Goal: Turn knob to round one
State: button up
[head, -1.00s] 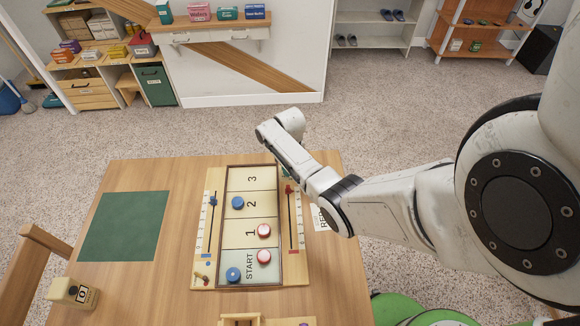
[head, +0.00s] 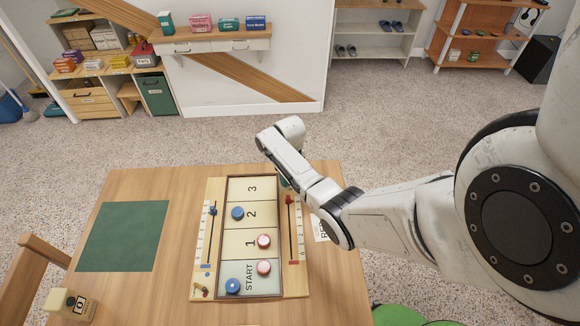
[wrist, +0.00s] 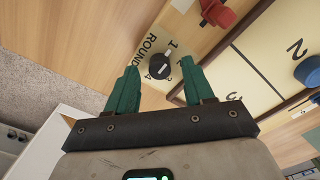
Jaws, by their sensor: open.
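The round knob (wrist: 160,68) is black with a white mark on top. It sits at the board's end in the wrist view, beside the printed word ROUND. The digits 1, 2 and 4 show around it; which one the mark points to is unclear. My gripper (wrist: 159,66) is open, its green fingers on either side of the knob in the picture, with gaps showing. I cannot tell how far above the board the fingertips are. In the head view only a bit of green finger (head: 284,182) shows at the board's far right corner; my arm hides the knob.
The shuffleboard (head: 253,188) lies on the wooden table (head: 140,270) with blue pucks (head: 237,213) and red pucks (head: 264,241). A red slider (wrist: 217,12) is near the knob. A green mat (head: 122,236) lies left and a chair (head: 35,265) stands at the left edge.

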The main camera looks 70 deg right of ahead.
notch_tip(320, 180, up, 10)
dwell(0.4)
dwell(0.4)
jog(key=shift+n+t, duration=0.3)
jog(key=shift+n, duration=0.6)
jog(key=a+f+b, duration=0.1)
jog(key=a+f, duration=0.1)
jog(key=a, duration=0.4)
jog(key=a+f+b, duration=0.1)
jog(key=a, duration=0.6)
jog(key=a+f+b, duration=0.1)
jog(key=a+f, duration=0.1)
jog(key=a, duration=0.4)
jog(key=shift+a+f, duration=0.35)
jog(key=shift+n, duration=0.4)
jog(key=s+a, duration=0.1)
jog(key=a, duration=0.1)
jog(key=s+a, duration=0.1)
jog(key=a, duration=0.1)
jog(key=s+a+b, duration=0.1)
jog(key=s+a, duration=0.1)
jog(key=shift+a+f, duration=0.2)
jog(key=shift+a, duration=0.2)
jog(key=s+a+r+n+b, duration=0.1)
jog(key=s+a+r, duration=0.1)
jog(key=s+a, duration=0.3)
jog(key=s, duration=0.3)
jog(key=shift+r, duration=0.3)
